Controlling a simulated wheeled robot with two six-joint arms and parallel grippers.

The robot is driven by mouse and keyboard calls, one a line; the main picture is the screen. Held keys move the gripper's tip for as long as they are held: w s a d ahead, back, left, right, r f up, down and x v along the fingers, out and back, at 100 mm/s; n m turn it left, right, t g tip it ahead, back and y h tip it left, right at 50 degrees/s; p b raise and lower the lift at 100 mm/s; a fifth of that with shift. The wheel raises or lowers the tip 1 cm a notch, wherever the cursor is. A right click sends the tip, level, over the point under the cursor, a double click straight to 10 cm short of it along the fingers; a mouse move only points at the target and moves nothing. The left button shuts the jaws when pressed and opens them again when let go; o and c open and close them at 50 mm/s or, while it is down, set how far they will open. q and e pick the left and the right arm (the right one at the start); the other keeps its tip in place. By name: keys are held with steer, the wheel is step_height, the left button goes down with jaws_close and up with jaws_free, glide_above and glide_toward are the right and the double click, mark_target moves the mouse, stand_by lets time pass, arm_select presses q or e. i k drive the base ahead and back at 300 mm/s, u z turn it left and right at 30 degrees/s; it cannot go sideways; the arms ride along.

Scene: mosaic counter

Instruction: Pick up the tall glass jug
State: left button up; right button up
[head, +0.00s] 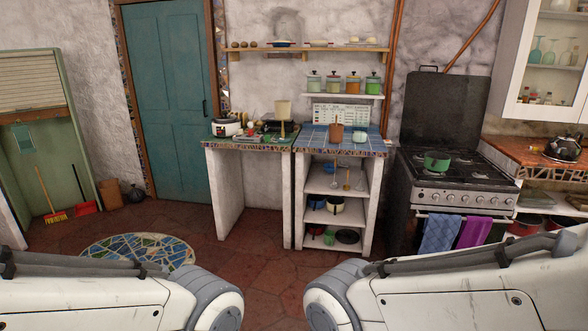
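I cannot make out a tall glass jug for certain from this distance. A small pale, glassy vessel (360,136) stands on the blue-tiled counter (314,138), right of a brown upright board-like thing (336,133). A tall cream-coloured thing (283,112) stands on the green-topped counter to the left; it may be a lamp or a vessel. Only links of my two arms show at the bottom left and right. Both grippers are out of view.
A stove (455,175) with a green pot (437,161) stands right of the counters. Lidded jars (353,81) line a wall shelf. A round mosaic mat (138,250) lies on the floor at the left. The red floor (270,245) before the counters is clear.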

mark_target(359, 131)
steer(key=z, duration=0.15)
steer(key=i, duration=2)
steer(key=z, duration=0.65)
steer(key=i, duration=1.95)
steer(key=z, duration=0.45)
